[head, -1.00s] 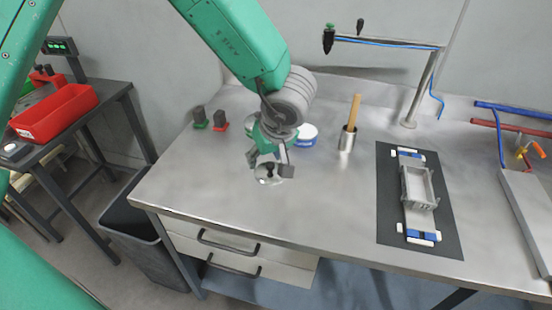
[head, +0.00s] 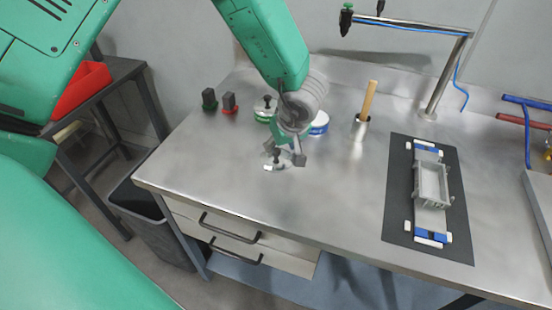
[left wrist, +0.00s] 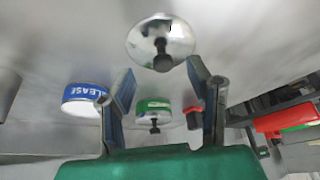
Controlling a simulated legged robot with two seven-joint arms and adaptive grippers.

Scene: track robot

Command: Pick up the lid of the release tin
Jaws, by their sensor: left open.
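The release tin (head: 319,123) is white and blue, on the bench behind my left gripper; the left wrist view shows its blue side with "LEASE" readable (left wrist: 84,97). A shiny round lid with a black knob (left wrist: 175,31) lies apart from the tin; I take it for the release tin's lid. In the head view this lid (head: 268,166) is partly hidden under my left gripper (head: 284,159). The left gripper is open and empty, its fingers (left wrist: 160,72) pointing toward the lid, one on each side of the knob in the picture. My right gripper is not in view.
A green tin with a knobbed lid (head: 264,111) stands behind the gripper. Small dark blocks with green (head: 209,99) and red (head: 230,102) bases are to the left. A metal cup (head: 360,128) with a wooden handle and a dark mat (head: 398,200) with a grey fixture are to the right.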

